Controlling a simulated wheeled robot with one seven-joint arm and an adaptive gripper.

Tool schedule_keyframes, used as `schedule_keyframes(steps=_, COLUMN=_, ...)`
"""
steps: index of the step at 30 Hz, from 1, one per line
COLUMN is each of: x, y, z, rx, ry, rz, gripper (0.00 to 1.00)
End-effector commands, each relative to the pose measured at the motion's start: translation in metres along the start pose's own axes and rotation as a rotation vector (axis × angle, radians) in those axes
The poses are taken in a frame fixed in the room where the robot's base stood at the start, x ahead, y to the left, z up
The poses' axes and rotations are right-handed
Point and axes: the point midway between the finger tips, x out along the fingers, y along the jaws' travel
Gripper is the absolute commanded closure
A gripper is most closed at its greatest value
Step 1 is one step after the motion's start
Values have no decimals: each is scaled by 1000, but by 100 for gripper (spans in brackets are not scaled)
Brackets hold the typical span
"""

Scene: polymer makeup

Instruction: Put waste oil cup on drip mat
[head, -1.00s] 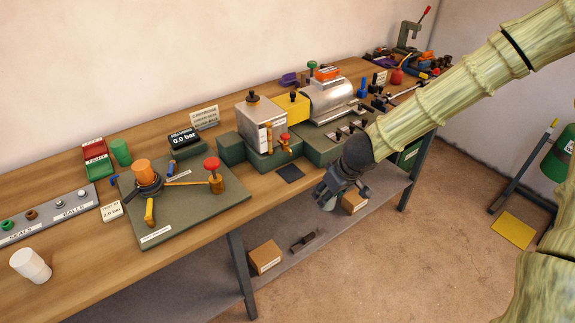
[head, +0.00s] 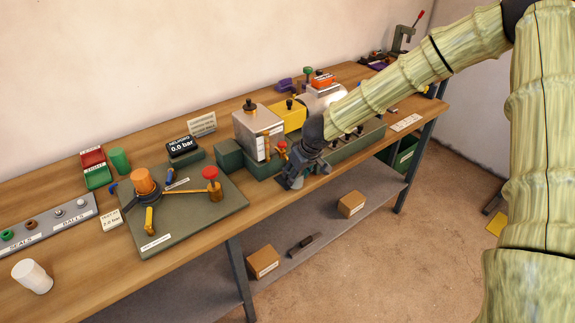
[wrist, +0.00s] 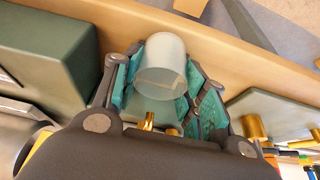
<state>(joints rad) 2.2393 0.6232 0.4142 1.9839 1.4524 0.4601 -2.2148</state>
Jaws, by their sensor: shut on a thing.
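A pale, translucent waste oil cup (wrist: 162,62) sits between the teal finger pads of my gripper (wrist: 165,88) in the wrist view. The fingers are shut on its two sides. In the head view my gripper (head: 293,180) is low at the front edge of the bench, in front of the pump block with the red knob. The cup is hard to make out there.
A green block (head: 229,155) and a grey-silver tank (head: 257,130) stand close behind my gripper. A green plate with a red-knobbed valve (head: 200,205) lies to the left. A white cup (head: 32,276) stands at the far left. Bare bench wood lies between plate and gripper.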

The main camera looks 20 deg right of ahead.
Motion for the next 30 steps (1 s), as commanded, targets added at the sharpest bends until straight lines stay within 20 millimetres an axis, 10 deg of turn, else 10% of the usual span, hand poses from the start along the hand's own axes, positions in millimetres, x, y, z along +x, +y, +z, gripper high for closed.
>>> schedule_keyframes(steps=13, x=17, y=-1, z=-44, rx=0, ry=0, rz=0, gripper=77)
schedule_keyframes(steps=28, x=24, y=-1, z=-38, rx=-1, ry=-1, rz=-1, gripper=77)
schedule_keyframes(steps=30, x=25, y=0, z=-38, rx=-1, ry=0, rz=-1, gripper=48)
